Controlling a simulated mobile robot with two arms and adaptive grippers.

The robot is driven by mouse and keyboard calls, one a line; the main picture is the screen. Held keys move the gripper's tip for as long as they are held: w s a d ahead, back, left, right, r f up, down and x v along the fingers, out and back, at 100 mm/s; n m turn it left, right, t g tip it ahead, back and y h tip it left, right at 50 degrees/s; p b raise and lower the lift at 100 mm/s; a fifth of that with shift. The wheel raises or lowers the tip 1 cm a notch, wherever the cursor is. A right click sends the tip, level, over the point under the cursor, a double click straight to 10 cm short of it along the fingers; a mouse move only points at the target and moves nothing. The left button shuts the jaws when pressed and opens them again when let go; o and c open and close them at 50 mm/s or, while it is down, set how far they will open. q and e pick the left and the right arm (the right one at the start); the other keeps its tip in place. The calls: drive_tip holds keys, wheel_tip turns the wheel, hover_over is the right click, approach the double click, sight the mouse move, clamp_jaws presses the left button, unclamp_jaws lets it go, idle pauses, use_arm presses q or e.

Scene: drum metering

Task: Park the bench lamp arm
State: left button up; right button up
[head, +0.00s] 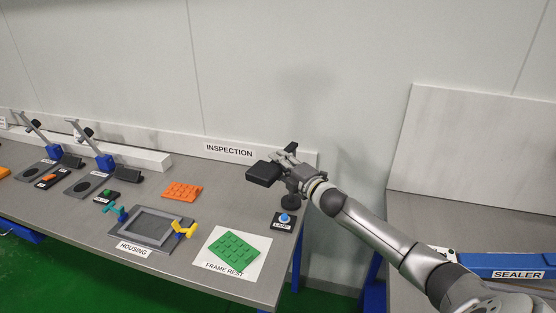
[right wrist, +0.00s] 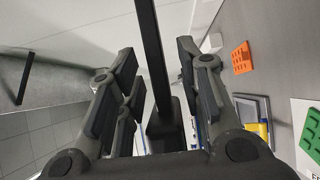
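The bench lamp stands at the right end of the inspection bench. Its black box-shaped head (head: 263,174) points left, and its round dark base (head: 290,203) shows below my right gripper (head: 288,157). In the right wrist view a thin dark bar (right wrist: 149,45), apparently the lamp arm, runs between the fingers of my right gripper (right wrist: 157,72). The fingers are apart, with a gap on each side of the bar. My gripper hides much of the lamp arm in the head view. A blue button (head: 284,217) sits by the LAMP label (head: 281,225). My left gripper is not in view.
On the bench (head: 200,268) are a grey housing frame (head: 150,228), an orange block (head: 182,192) and a green block (head: 236,250) on a white sheet. A wall strip labelled INSPECTION (head: 229,150) runs behind. A blue SEALER (head: 516,273) stands at right.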

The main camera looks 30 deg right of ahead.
drive_tip(key=shift+w, duration=0.55)
clamp_jaws()
